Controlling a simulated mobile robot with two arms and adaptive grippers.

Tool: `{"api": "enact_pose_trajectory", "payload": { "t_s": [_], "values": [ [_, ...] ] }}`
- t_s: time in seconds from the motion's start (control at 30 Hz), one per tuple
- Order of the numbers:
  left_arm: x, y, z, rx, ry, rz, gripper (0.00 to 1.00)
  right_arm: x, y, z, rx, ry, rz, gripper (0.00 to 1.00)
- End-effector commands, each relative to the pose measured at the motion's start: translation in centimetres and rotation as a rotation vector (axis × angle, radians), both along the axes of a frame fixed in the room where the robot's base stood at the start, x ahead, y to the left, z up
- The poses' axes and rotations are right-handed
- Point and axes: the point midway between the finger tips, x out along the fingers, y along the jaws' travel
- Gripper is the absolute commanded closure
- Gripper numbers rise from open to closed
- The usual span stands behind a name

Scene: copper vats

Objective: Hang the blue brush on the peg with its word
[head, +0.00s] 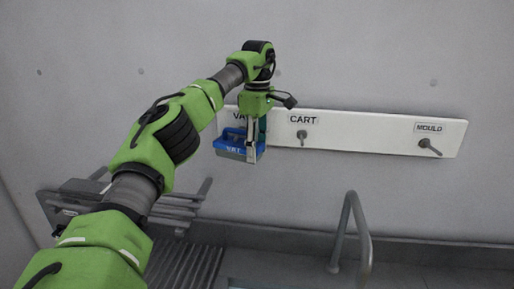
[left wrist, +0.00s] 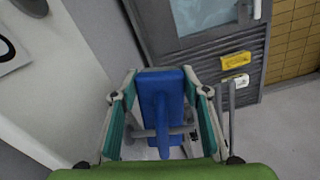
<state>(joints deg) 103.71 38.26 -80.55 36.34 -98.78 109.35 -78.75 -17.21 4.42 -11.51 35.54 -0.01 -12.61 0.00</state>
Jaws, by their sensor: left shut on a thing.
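The blue brush (head: 228,149) has a blue back marked VAT and a grey lower part. My left gripper (head: 252,150) points down and is shut on it, in front of the left end of the white peg board (head: 365,138). In the left wrist view the blue handle (left wrist: 160,95) sits between the teal fingers. The label at the board's left end reads "VA" (head: 238,114), the rest covered by my gripper. The peg below that label is hidden. I cannot tell whether the brush touches it. My right gripper is out of view.
The CART peg (head: 302,137) and the MOULD peg (head: 429,147) are bare, to the right of my gripper. A grey slatted rack (head: 180,205) stands below left, and a metal rail (head: 350,230) below the board. The wrist view shows a grey door (left wrist: 205,45).

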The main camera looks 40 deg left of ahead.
Motion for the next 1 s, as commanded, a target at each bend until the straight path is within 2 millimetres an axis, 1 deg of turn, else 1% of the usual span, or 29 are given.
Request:
{"api": "enact_pose_trajectory", "payload": {
  "t_s": [0.03,0.2,0.23,0.27,0.3,0.87,0.97,1.0],
  "values": [
    [-0.1,0.0,-0.4,-0.002,0.008,0.001,0.84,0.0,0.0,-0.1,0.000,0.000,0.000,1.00],
    [-0.1,0.0,-0.4,-0.003,0.008,0.001,0.84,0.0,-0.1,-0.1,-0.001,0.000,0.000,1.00],
    [-0.1,0.0,-0.4,-0.003,0.008,0.001,0.50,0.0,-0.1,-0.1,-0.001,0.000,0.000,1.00],
    [-0.1,0.0,-0.4,-0.003,0.008,0.001,0.43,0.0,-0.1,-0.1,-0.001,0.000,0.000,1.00],
    [-0.1,0.0,-0.4,-0.003,0.007,0.000,0.38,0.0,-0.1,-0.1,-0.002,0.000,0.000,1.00],
    [0.0,-0.1,-0.1,-0.002,0.001,0.000,0.38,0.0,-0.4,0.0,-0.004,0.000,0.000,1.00],
    [0.4,-0.8,0.3,-0.013,-0.013,-0.002,0.38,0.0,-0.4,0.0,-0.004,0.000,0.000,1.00],
    [0.8,-1.4,0.6,-0.022,-0.023,-0.004,0.38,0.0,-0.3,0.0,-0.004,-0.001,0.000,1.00]
  ]
}}
